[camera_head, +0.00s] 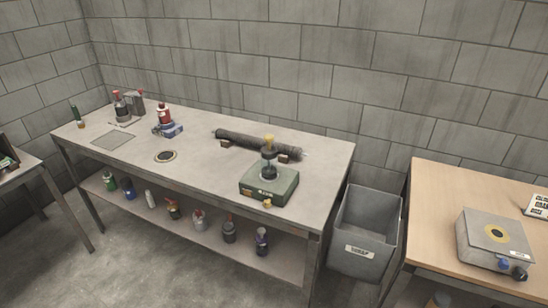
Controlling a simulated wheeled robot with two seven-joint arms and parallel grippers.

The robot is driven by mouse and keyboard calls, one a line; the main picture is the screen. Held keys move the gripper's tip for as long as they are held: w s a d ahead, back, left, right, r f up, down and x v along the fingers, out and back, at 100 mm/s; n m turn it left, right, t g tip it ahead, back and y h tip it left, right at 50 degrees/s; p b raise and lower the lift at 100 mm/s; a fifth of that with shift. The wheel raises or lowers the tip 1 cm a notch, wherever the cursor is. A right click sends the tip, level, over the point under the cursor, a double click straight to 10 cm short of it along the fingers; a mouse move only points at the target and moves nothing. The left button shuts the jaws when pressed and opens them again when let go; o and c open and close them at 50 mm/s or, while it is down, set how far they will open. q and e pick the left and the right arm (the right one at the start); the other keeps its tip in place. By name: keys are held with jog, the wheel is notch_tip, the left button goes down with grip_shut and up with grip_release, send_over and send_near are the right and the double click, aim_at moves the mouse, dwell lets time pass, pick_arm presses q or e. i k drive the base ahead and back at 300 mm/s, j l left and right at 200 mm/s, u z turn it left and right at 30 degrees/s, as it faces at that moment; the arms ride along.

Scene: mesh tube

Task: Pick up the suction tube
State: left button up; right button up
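A long dark grey tube (240,141), which looks like the suction tube, lies on its side near the back right of the grey worktable (215,190). It rests on small wooden blocks (283,158). Its right part is partly hidden behind a green box-shaped device (268,186) with a dark upright stem and a yellow top. Neither of my grippers is in view, and nothing is seen touching the tube.
Bottles (122,107) and a red container (165,115) stand at the table's back left. A lower shelf (190,215) holds several bottles. A grey bin (366,231) stands between this table and a wooden table (440,220) with a grey device (492,240). The table's front middle is clear.

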aim_at(269, 159)
jog(key=i+j+u, duration=0.2)
jog(key=i+j, duration=0.95)
